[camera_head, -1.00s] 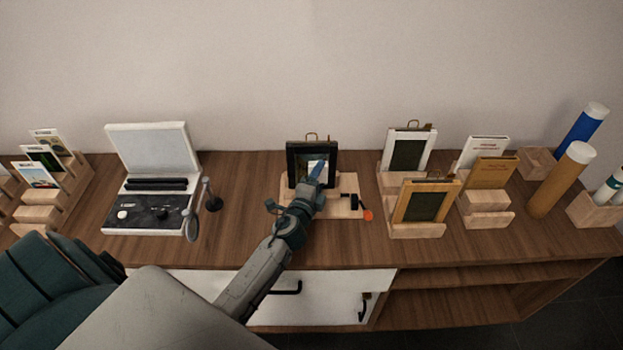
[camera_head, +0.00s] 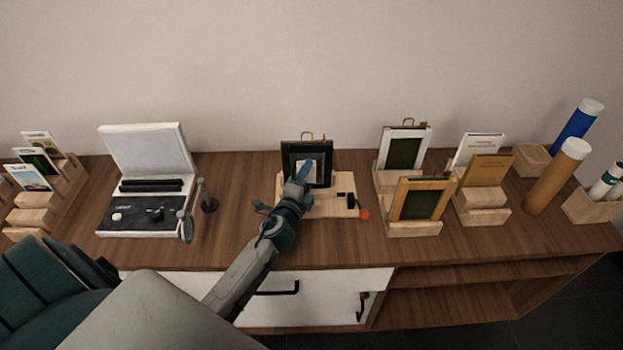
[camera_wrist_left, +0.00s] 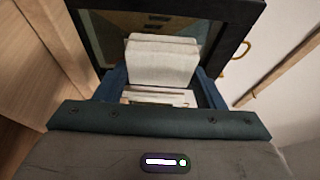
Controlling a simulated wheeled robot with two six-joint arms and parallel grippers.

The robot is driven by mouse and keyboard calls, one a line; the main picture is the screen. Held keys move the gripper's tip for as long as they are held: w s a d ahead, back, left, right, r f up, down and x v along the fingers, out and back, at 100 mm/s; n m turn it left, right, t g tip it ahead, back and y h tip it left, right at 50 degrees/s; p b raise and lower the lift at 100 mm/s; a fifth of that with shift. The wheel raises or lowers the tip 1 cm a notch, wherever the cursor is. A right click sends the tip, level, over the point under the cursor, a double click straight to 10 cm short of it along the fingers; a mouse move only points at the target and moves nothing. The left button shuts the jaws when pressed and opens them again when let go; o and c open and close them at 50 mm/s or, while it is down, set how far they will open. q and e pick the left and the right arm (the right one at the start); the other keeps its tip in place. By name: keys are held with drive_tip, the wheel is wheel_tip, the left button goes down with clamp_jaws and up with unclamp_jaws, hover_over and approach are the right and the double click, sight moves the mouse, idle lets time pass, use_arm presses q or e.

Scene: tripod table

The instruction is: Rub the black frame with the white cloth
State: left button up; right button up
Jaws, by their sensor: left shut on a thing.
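The black frame (camera_head: 325,152) stands upright on a light wooden stand (camera_head: 335,204) in the middle of the tabletop. My left gripper (camera_head: 304,170) is in front of the frame's face. In the left wrist view, the gripper (camera_wrist_left: 160,95) is shut on the white cloth (camera_wrist_left: 163,60), a folded pad. The black frame (camera_wrist_left: 232,50) is just beyond the cloth there. The cloth overlaps the frame's panel in view; whether it touches I cannot tell. In the head view the cloth is a small pale patch, partly hidden by the gripper. My right gripper is not in view.
A white-framed picture (camera_head: 404,150) and a gold-framed one (camera_head: 421,205) stand in wooden holders to the right. An open white case (camera_head: 147,180) is at the left. Card racks and tubes stand at the ends. Bare tabletop (camera_head: 240,180) lies between case and stand.

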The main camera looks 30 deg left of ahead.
use_arm(q)
drive_tip(key=shift+w+d+r, duration=0.2)
drive_tip(key=shift+w+d, duration=0.25)
drive_tip(key=shift+d, duration=0.05)
drive_tip(key=shift+w+d+f, duration=0.1)
drive_tip(key=shift+w+d, duration=0.25)
drive_tip(key=shift+d, duration=0.25)
drive_tip(key=shift+w+d, duration=0.3)
drive_tip(key=shift+d, duration=0.25)
drive_tip(key=shift+s+a, duration=0.5)
drive_tip(key=shift+a, duration=0.3)
drive_tip(key=shift+s+a, duration=0.45)
drive_tip(key=shift+a, duration=0.35)
drive_tip(key=s+a, duration=0.1)
drive_tip(key=a+b, duration=0.1)
drive_tip(key=a, duration=0.1)
drive_tip(key=shift+s, duration=0.4)
drive_tip(key=shift+d, duration=0.1)
